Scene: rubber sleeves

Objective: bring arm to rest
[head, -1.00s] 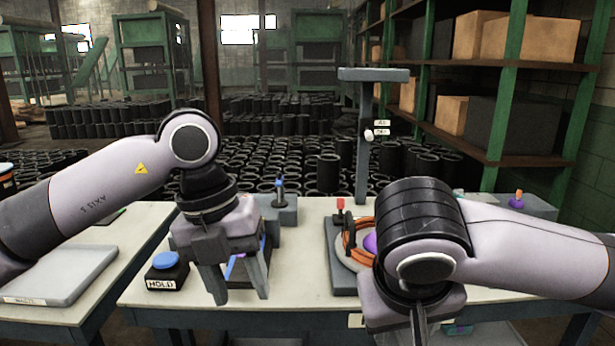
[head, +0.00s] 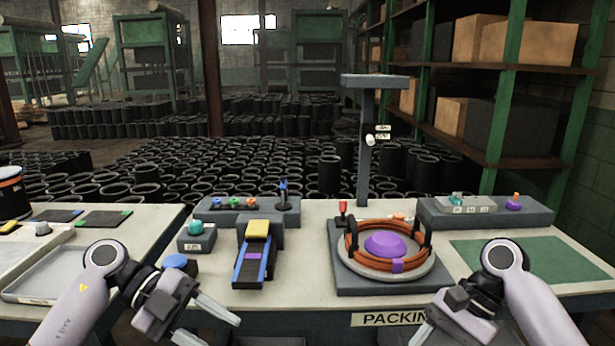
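My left gripper (head: 220,332) is low at the front of the bench, left of the blue ramp. Its fingers are apart with nothing between them.
A blue ramp with a yellow block (head: 257,229) stands mid-bench. Right of it, a round fixture holds an orange ring (head: 352,250) around a purple dome (head: 385,245). A post (head: 364,150) rises behind.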

